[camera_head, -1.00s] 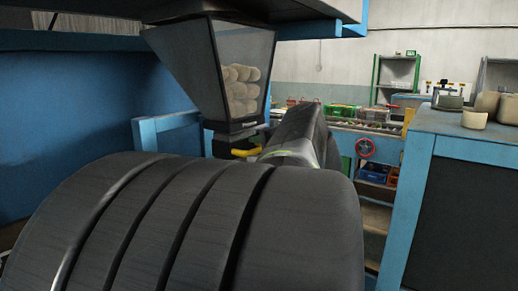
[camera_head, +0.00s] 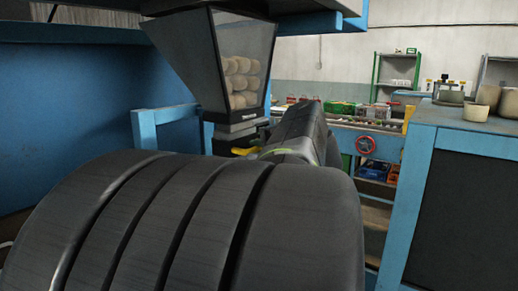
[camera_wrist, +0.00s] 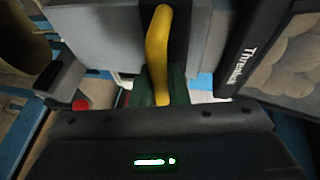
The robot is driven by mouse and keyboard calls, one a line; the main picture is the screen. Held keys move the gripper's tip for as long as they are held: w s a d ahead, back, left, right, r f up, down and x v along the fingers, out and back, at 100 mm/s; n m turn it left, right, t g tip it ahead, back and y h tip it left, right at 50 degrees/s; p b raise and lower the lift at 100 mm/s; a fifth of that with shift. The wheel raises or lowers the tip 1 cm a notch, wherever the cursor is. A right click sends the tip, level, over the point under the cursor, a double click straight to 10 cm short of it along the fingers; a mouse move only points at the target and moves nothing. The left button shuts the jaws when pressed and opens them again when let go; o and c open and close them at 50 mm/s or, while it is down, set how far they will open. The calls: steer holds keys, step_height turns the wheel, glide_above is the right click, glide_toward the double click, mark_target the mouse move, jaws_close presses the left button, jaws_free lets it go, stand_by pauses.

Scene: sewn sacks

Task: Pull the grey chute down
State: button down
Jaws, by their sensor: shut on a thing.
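A grey hopper with a clear window (camera_head: 240,65) hangs at the upper middle of the head view, with several pale round things inside. A dark spout block (camera_head: 234,132) sits under it. A yellow handle (camera_head: 244,151) sticks out below the block and also shows upright in the middle of the wrist view (camera_wrist: 158,50), beside a grey panel (camera_wrist: 100,40). I cannot tell which grey part is the chute. My gripper (camera_head: 266,152) is at the handle and shut on it. Its fingertips are mostly hidden by my arm.
A blue cabinet (camera_head: 468,140) with pots on top stands close on the right. A blue frame post (camera_head: 146,136) stands at the left. A bench with crates, a red wheel (camera_head: 365,146) and a green shelf (camera_head: 397,72) are behind. A dark overhang is above the hopper.

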step_height(320, 180, down, 15)
steer(key=b, duration=1.3)
steer(key=shift+b, duration=0.4)
steer(key=shift+f, duration=0.15)
steer(key=c, duration=1.4)
jaws_free()
steer(key=shift+s+d, duration=0.1)
steer(key=v, duration=1.3)
steer(key=shift+s+r+b, duration=0.25)
steer(key=shift+b, duration=0.05)
steer(key=shift+d, duration=0.1)
